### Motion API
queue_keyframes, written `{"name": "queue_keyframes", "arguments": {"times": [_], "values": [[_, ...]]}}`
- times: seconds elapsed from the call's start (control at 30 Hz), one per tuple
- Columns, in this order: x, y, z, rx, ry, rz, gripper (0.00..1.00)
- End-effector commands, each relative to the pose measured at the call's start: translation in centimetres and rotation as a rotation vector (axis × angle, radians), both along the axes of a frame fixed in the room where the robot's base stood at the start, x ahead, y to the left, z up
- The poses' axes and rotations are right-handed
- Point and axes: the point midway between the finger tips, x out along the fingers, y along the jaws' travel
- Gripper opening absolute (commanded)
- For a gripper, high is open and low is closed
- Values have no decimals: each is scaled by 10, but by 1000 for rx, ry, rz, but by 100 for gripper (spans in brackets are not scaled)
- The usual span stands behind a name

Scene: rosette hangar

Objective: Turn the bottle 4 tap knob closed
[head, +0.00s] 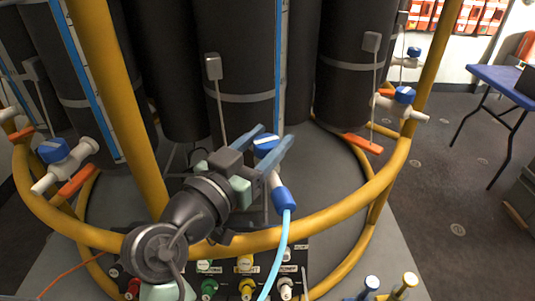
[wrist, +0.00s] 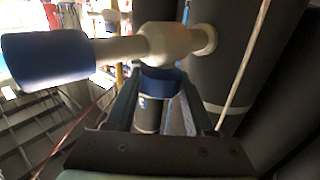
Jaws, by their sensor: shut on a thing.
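A blue tap knob (head: 265,144) sits between the two fingers of my gripper (head: 276,136), which is shut on it. In the wrist view the same blue knob (wrist: 162,82) shows between my fingers (wrist: 162,92), under the off-white tap body (wrist: 172,43). A blue hose connector (head: 284,198) with a light blue hose (head: 286,240) leads from this tap; the connector also fills the left of the wrist view (wrist: 45,58). My fingers hide part of the knob, and I cannot read a bottle number.
A yellow ring rail (head: 335,216) curves in front, and a yellow post (head: 118,100) stands at left. Other blue-knobbed taps show at left (head: 55,151) and right (head: 404,95). Dark bottles (head: 240,60) stand behind. A panel of coloured fittings (head: 246,285) lies below.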

Motion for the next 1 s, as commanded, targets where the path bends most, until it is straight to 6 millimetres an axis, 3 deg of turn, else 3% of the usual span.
{"name": "queue_keyframes", "arguments": {"times": [0.03, 0.3, 0.87, 0.9, 1.0], "values": [[1, 4, -8, 2, 8, -21, 0], [0, 3, -6, 4, 9, -123, 0], [-1, 3, -4, 4, 11, -151, 0], [-1, 3, -4, 4, 10, -150, 61], [-1, 2, -3, 4, 8, -151, 79]]}}
